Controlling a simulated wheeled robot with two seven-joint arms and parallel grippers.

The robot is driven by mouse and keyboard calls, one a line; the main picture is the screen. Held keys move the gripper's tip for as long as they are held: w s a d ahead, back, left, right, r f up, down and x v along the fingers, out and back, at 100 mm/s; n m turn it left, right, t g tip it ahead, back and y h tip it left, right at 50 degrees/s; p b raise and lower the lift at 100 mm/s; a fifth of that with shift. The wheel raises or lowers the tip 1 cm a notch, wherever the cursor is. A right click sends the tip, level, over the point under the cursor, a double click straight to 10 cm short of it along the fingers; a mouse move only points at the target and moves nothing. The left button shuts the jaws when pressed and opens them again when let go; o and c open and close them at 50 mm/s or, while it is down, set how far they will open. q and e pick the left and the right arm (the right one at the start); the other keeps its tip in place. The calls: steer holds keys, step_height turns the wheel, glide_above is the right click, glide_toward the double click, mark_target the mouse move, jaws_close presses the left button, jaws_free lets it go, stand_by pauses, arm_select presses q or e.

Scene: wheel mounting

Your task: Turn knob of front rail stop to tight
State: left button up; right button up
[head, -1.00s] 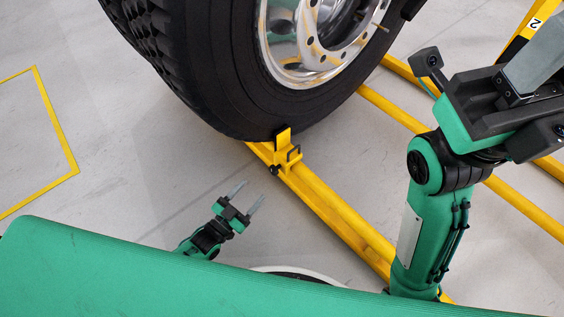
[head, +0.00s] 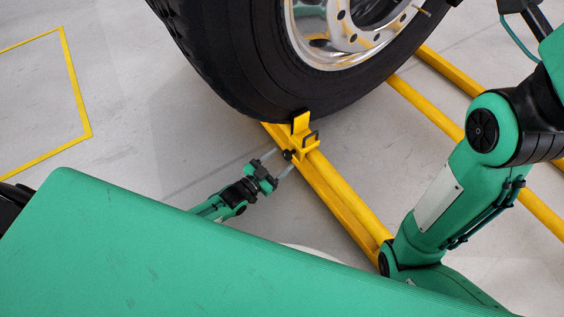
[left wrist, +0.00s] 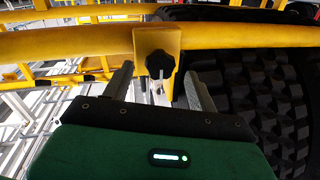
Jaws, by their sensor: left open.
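The front rail stop (head: 302,135) is a yellow bracket on the yellow rail, against the tyre's tread. Its black knob (head: 288,155) faces my left gripper (head: 281,163). In the left wrist view the star-shaped knob (left wrist: 160,64) sits on the yellow stop plate (left wrist: 158,40), between and beyond my open fingers (left wrist: 158,85).
The big black tyre (head: 235,65) with its silver rim (head: 335,35) stands just behind the stop. The yellow rail (head: 345,200) runs toward the lower right. Further yellow bars (head: 440,115) lie to the right. The grey floor left of the rail is clear.

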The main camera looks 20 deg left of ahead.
arm_select(q)
steer(key=shift+x, duration=0.8)
steer(key=c, duration=1)
